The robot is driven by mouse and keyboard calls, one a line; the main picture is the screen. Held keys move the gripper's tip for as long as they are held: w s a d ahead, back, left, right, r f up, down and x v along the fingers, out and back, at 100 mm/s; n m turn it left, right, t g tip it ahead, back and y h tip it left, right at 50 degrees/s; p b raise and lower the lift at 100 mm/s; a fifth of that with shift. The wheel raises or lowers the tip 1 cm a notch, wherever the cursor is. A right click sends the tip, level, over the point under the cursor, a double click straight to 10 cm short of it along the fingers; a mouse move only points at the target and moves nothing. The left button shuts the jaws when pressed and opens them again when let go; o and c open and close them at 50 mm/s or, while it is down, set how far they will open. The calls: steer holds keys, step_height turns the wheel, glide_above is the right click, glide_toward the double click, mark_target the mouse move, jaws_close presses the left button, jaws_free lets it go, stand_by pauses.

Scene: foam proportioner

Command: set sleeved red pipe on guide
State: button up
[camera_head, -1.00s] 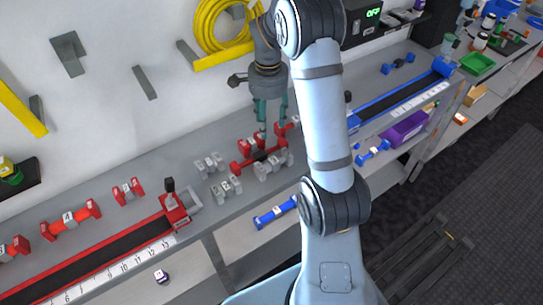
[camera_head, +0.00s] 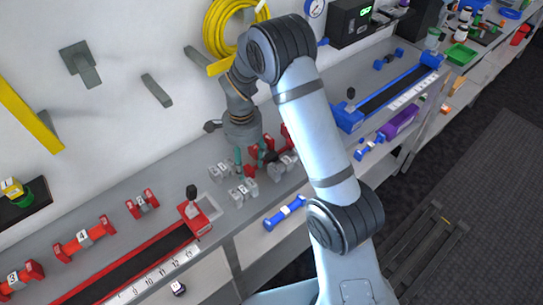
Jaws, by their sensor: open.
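My gripper (camera_head: 250,163) is low over the bench, with its two teal fingers apart. A red pipe (camera_head: 251,171) lies at the fingertips, mostly hidden by them; its sleeve is hard to make out and I cannot tell whether the fingers touch it. The red guide (camera_head: 128,263), a long rail with a black bed and a numbered white scale, runs along the bench front at lower left. Its red end block with a black knob (camera_head: 192,191) is at its right end. No pipe shows on the visible part of its bed.
Grey numbered fittings (camera_head: 242,192) stand close around my gripper. Red sleeved pipes (camera_head: 84,241) stand behind the guide at left. A blue guide (camera_head: 395,92) is at right, and a blue pipe (camera_head: 285,212) lies on the lower shelf. Hooks jut from the wall.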

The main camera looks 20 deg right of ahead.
mark_target(248, 168)
steer(key=f, duration=0.3)
steer(key=shift+d+f+p, duration=0.2)
steer(key=shift+p, duration=0.1)
steer(key=shift+c, duration=1.3)
jaws_close()
